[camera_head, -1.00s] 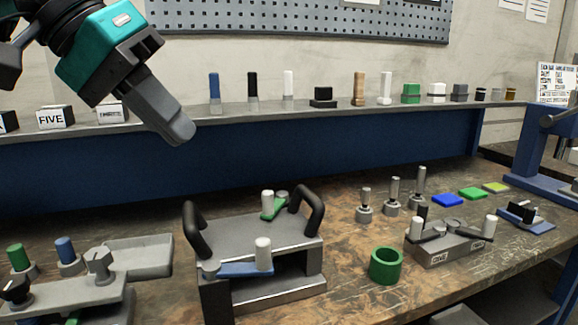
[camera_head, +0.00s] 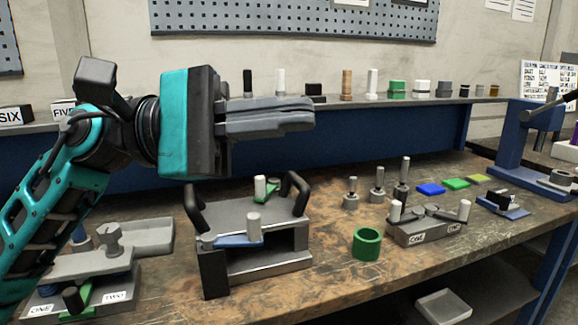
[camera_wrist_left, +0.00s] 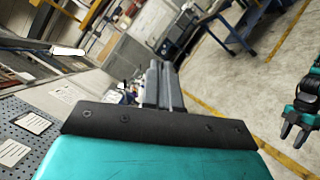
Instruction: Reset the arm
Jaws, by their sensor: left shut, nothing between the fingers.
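My left gripper (camera_head: 310,112) comes in from the left in the head view. It points right, level, above the workbench and in front of the back shelf, with its grey fingers closed together and nothing between them. In the left wrist view its shut fingers (camera_wrist_left: 162,68) stick out ahead over a blurred background. My teal and black right gripper (camera_wrist_left: 293,134) shows at the right edge of the left wrist view, over the floor, with its fingers apart and empty. It is not in the head view.
A grey stand with black handles (camera_head: 213,267) sits below my left gripper. A green ring (camera_head: 367,246), a lever block (camera_head: 420,235) and upright pins stand to its right. The back shelf (camera_head: 470,101) carries several small blocks. The bench front centre is clear.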

